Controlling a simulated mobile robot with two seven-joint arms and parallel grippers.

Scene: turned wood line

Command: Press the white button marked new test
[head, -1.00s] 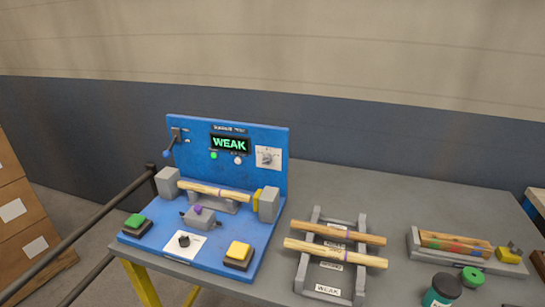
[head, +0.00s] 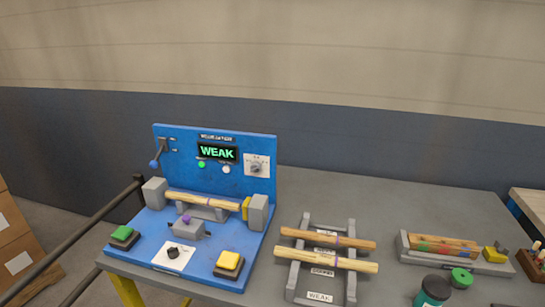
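A small round white button (head: 226,169) is on the upright blue panel (head: 188,170), just under a dark display (head: 217,152) that reads WEAK in green. A small green round light or button (head: 201,164) sits to its left. The label by the white button is too small to read. A wooden rod (head: 202,199) lies across the machine between two grey blocks. Neither of my grippers shows in the head view.
The blue base carries a green button (head: 121,236), a yellow button (head: 229,261) and a black knob (head: 174,250). A grey rack (head: 319,287) labelled WEAK holds two rods. A grey tray (head: 458,262), a dark jar (head: 433,290) and a green-topped item (head: 460,278) stand right.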

